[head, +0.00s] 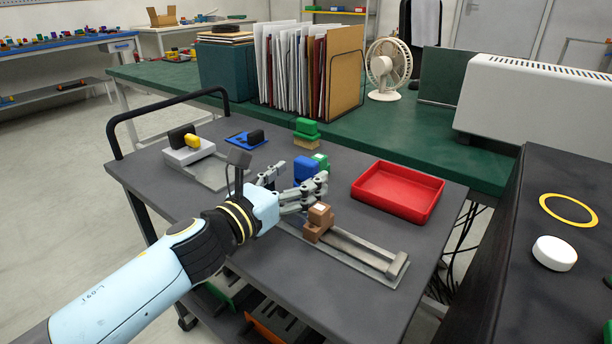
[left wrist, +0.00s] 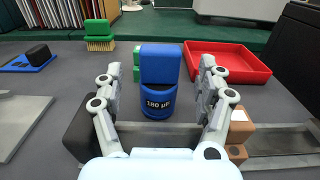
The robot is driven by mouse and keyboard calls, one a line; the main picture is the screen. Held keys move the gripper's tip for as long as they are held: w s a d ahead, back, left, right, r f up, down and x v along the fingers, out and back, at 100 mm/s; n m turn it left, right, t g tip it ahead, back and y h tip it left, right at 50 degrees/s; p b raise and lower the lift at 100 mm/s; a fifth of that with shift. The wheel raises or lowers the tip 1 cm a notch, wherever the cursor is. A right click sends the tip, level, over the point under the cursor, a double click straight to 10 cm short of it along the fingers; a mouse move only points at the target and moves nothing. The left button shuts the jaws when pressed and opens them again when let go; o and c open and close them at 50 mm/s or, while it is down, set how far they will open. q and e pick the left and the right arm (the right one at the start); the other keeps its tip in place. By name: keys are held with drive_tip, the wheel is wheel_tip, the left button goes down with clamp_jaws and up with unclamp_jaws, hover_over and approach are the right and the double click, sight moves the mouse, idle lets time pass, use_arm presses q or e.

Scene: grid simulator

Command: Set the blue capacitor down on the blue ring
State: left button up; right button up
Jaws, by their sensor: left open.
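The blue capacitor (left wrist: 158,105) is a dark blue cylinder marked 180 µF, upright between my fingers in the left wrist view. A blue block (left wrist: 160,62) shows just above or behind it; I cannot tell whether they touch. My left gripper (left wrist: 161,72) is open, one finger on each side of the capacitor with gaps. In the head view, my left gripper (head: 297,178) is over the middle of the grey cart, and its fingers partly hide the blue block (head: 306,167). I cannot make out a blue ring. My right gripper is not in view.
A brown block (head: 320,216) sits by a metal rail (head: 362,247) close to my gripper. A yellow ring (head: 568,210) and white disc (head: 554,253) lie on the dark surface at far right.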

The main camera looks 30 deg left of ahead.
sight(302, 174)
use_arm(q)
drive_tip(key=w, duration=0.3)
drive_tip(key=shift+d, duration=0.2)
drive_tip(key=c, duration=1.5)
drive_tip(key=shift+o, duration=0.2)
drive_tip(key=shift+r, duration=0.1)
